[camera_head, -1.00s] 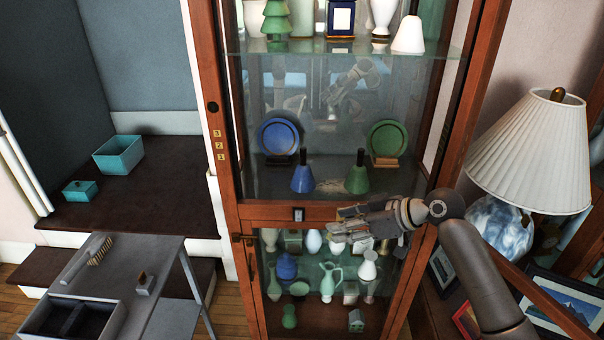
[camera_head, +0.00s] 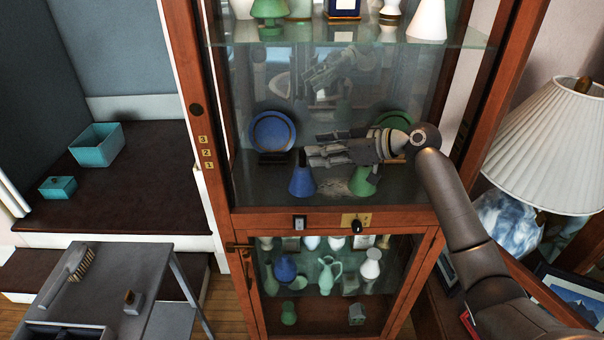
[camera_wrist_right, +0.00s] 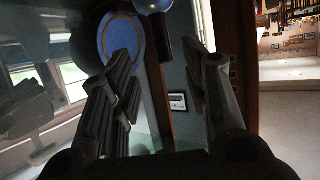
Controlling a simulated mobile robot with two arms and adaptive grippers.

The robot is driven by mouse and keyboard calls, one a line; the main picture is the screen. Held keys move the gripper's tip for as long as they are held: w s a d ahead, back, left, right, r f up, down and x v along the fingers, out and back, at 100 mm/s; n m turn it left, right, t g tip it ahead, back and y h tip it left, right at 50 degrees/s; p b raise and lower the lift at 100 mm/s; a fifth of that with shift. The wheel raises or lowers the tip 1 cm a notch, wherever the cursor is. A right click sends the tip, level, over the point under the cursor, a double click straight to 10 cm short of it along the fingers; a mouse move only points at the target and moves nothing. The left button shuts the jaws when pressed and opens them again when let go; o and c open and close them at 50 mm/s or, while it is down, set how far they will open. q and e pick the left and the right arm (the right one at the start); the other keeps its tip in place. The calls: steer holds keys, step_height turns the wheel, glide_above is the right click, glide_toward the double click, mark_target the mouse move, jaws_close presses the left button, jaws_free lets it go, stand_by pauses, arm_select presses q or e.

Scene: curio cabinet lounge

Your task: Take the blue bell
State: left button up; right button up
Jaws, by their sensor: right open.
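The blue bell (camera_head: 301,181), a cone with a dark upright handle, stands on the floor of the cabinet's upper section. My right gripper (camera_head: 311,149) is open and empty, its fingers pointing left close to the bell's handle. I cannot tell whether it is inside the cabinet or just in front. In the right wrist view the open fingers (camera_wrist_right: 165,85) frame empty space. A rounded blue shape (camera_wrist_right: 155,4) at the top edge there may be part of the bell. My left gripper is out of view.
A green bell (camera_head: 363,181) stands right of the blue one, partly behind my right gripper. A blue plate (camera_head: 272,131) is behind at left, a green plate (camera_head: 395,122) at right. The cabinet's wooden frame (camera_head: 330,218) borders the section below. A lamp (camera_head: 550,140) stands at right.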

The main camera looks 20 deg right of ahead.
mark_target(302, 167)
steer(key=p+x, duration=0.2)
steer(key=x, duration=0.3)
steer(key=shift+s+a+f, duration=0.15)
steer(key=shift+w+a+f, duration=0.25)
steer(key=shift+a+f, duration=0.05)
steer(key=shift+d, duration=0.1)
steer(key=shift+c, duration=1.3)
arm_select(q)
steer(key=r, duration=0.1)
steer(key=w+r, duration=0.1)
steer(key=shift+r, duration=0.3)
arm_select(e)
jaws_close()
